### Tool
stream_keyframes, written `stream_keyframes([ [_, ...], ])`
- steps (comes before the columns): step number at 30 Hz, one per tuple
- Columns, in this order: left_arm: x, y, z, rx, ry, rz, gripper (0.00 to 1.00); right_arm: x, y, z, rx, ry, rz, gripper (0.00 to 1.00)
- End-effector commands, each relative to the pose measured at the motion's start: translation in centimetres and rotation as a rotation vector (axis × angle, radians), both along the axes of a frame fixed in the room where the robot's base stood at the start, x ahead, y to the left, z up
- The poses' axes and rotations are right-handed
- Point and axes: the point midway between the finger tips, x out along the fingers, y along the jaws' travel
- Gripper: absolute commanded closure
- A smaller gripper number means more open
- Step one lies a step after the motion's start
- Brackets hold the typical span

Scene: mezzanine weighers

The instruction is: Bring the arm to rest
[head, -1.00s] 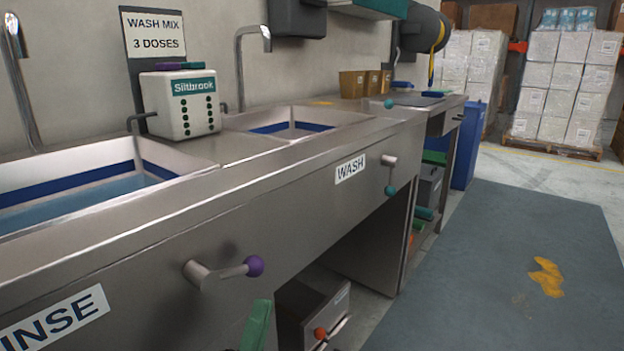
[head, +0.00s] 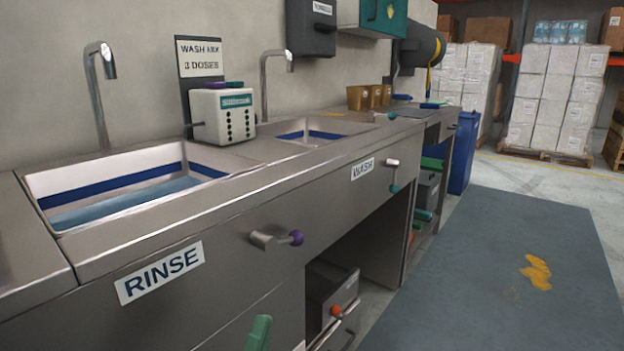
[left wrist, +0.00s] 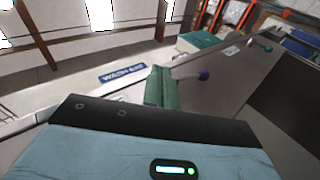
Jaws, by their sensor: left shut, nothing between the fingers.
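My left gripper (head: 258,333) shows as a green fingertip at the bottom edge of the head view, in front of the steel sink unit's front panel. In the left wrist view its green fingers (left wrist: 162,88) are shut with nothing between them. Behind them is the lever with the purple knob (left wrist: 203,75). In the head view that purple-knobbed lever (head: 290,238) stands out from the panel, above and right of the fingertip. I cannot tell the exact gap between them. The rest of the left arm is hidden below the head view. My right gripper is not in view.
The steel sink unit (head: 225,262) runs along the left, with a rinse basin (head: 110,172) holding blue water and a white dispenser (head: 222,118) behind. A teal-knobbed lever (head: 393,176) sticks out farther along. The grey floor mat (head: 490,265) is clear except for a yellow patch.

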Motion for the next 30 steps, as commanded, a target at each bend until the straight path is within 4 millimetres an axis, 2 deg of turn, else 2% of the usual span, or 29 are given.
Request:
stream_keyframes([
  [1, -0.6, 0.0, 0.8, 0.026, 0.016, 0.021, 1.00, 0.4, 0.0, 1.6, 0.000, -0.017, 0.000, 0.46],
  [5, -1.9, -0.1, 0.3, 0.115, 0.069, 0.080, 1.00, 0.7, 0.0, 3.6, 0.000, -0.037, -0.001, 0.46],
  [11, -4.9, 0.0, -1.3, 0.308, 0.180, 0.183, 1.00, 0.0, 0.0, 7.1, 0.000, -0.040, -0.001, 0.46],
  [14, -7.1, 0.3, -2.4, 0.443, 0.248, 0.239, 1.00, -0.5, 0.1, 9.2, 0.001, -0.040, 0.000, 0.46],
  [23, -15.4, 2.1, -6.5, 0.908, 0.450, 0.338, 1.00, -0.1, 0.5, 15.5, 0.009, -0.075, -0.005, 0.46],
  [30, -23.7, 4.9, -8.0, 1.316, 0.568, 0.333, 1.00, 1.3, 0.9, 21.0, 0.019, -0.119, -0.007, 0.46],
])
